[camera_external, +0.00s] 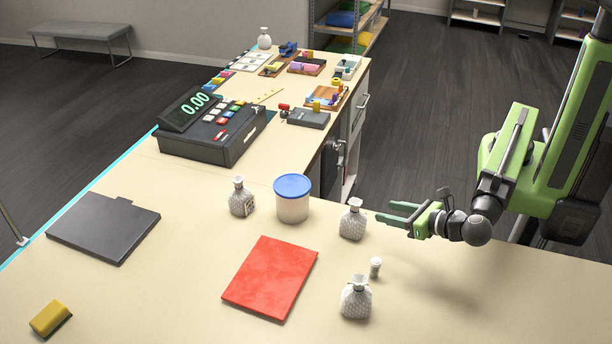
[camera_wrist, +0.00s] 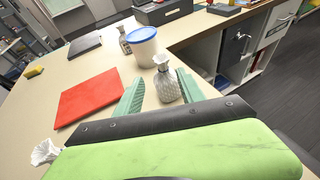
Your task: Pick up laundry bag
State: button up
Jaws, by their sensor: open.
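Several similar small grey-white tied bags stand on the counter; I cannot tell which names the laundry bag. The patterned bag (camera_external: 353,222) nearest my gripper (camera_external: 384,213) stands upright just left of the fingertips. My gripper is open and empty, with its green fingers pointing left towards that bag. In the wrist view this bag (camera_wrist: 166,86) appears between the two fingers, ahead of the palm. A second bag (camera_external: 356,299) stands nearer the camera, and a third with a label (camera_external: 240,200) stands left of the tub.
A blue-lidded tub (camera_external: 292,203) stands behind the nearest bag. A register (camera_external: 212,130) and a dark flat pad (camera_external: 104,228) are farther off.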

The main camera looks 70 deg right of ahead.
aim_at(358, 205)
jog(key=b+x, duration=0.3)
jog(key=x, duration=0.7)
jog(key=shift+s+f, duration=0.1)
jog(key=shift+f, duration=0.05)
jog(key=shift+w+d, duration=0.2)
jog(key=shift+w, duration=0.15)
jog(key=b+x, duration=0.1)
jog(key=x, duration=0.4)
jog(key=shift+d+b, duration=0.2)
jog(key=shift+b, duration=0.2)
grip_shut()
